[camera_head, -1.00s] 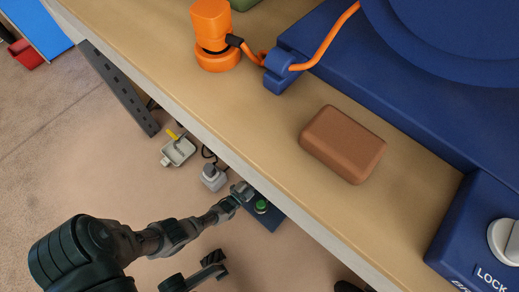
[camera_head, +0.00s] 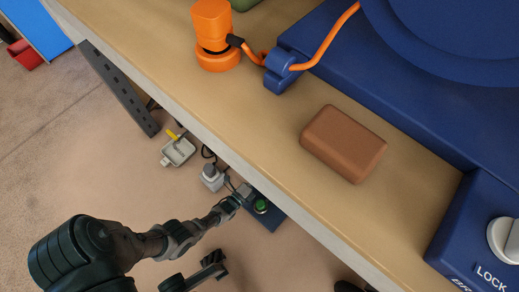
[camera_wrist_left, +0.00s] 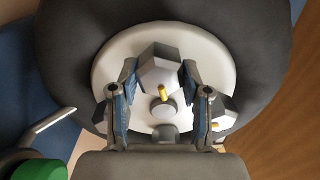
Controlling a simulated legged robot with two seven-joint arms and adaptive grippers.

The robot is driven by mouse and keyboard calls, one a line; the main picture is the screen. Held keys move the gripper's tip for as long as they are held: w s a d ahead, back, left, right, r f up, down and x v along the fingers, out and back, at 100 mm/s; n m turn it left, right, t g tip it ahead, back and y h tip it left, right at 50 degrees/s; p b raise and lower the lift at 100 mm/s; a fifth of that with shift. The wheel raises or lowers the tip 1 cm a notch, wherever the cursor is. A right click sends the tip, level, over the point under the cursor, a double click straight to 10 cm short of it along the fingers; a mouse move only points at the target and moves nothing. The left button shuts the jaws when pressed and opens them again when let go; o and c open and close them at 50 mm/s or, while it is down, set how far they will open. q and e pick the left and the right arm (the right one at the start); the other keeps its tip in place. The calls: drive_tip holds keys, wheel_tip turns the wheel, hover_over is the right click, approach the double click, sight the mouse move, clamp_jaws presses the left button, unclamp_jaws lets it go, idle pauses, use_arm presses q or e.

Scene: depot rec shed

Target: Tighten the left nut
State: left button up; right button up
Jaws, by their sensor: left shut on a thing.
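In the left wrist view a grey faceted nut (camera_wrist_left: 160,72) sits over a white round plate (camera_wrist_left: 112,62) with a dark ring around it. My left gripper (camera_wrist_left: 159,75) is shut on this nut, one finger against each side. A small yellow-tipped pin shows at the nut's near side. A second grey nut (camera_wrist_left: 222,117) lies to the right, partly hidden by the right finger. In the head view my left gripper (camera_head: 242,192) reaches below the bench edge; the nut is too small to make out there.
A green button (camera_head: 261,206) on a dark blue board (camera_head: 270,217) is close beside the left gripper. A grey box (camera_head: 212,179) and a tray (camera_head: 180,152) lie nearby. The bench (camera_head: 250,120) overhangs; a brown block (camera_head: 344,143) rests on it.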

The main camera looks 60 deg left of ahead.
use_arm(q)
drive_tip(key=shift+s+d+f+m, duration=0.1)
drive_tip(key=shift+d+f+m, duration=0.25)
drive_tip(key=shift+m, duration=0.45)
drive_tip(key=shift+f, duration=0.1)
drive_tip(key=o, duration=1.1)
drive_tip(key=shift+o, duration=0.2)
drive_tip(key=shift+a, duration=0.1)
drive_tip(key=v, duration=1.1)
drive_tip(key=shift+s, duration=0.4)
